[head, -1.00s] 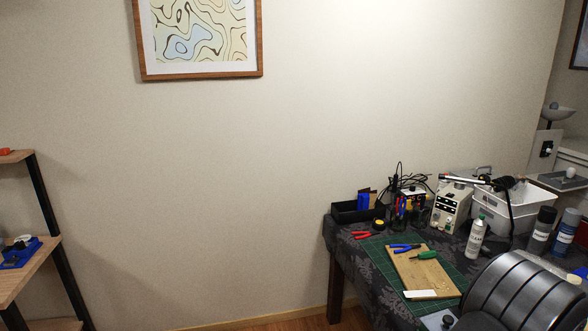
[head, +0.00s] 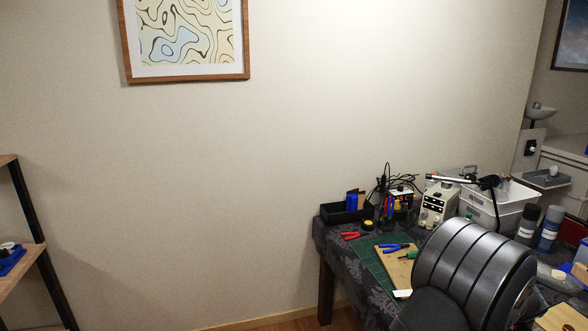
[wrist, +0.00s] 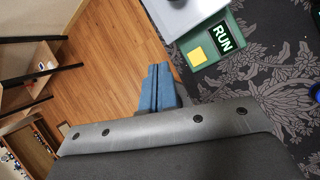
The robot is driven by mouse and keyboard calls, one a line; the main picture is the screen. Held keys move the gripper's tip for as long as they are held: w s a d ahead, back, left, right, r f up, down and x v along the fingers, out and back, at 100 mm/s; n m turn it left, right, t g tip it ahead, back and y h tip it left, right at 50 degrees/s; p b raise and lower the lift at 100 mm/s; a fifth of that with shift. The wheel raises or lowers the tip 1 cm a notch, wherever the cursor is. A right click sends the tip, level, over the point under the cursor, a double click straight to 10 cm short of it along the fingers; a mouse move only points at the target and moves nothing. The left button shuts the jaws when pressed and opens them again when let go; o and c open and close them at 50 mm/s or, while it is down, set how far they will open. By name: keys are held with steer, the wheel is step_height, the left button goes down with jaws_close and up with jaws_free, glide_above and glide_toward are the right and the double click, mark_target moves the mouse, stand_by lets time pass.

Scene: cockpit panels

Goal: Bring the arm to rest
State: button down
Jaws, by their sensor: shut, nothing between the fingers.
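My gripper (wrist: 160,72) shows in the wrist view as two blue fingers pressed together, with nothing between them. It hangs over the wooden floor, just left of the table's edge, apart from anything. In the head view the gripper is not visible. A large dark ribbed part of my arm fills the lower right of that view and hides part of the table.
The table (head: 340,242) has a dark patterned cloth. On it are a cutting board (head: 395,265), red-handled pliers (head: 350,235), a white bin (head: 497,208) and a spray can (head: 549,228). Shelves (head: 22,265) stand left.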

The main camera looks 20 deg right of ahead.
step_height(320, 180, up, 5)
steer(key=d+n+g+h, duration=0.2)
steer(key=n+g, duration=0.2)
steer(key=g, duration=0.2)
step_height(320, 180, down, 9)
step_height(320, 180, up, 9)
steer(key=n, duration=0.1)
steer(key=shift+w, duration=0.35)
steer(key=shift+a+n, duration=0.1)
steer(key=shift+n, duration=0.2)
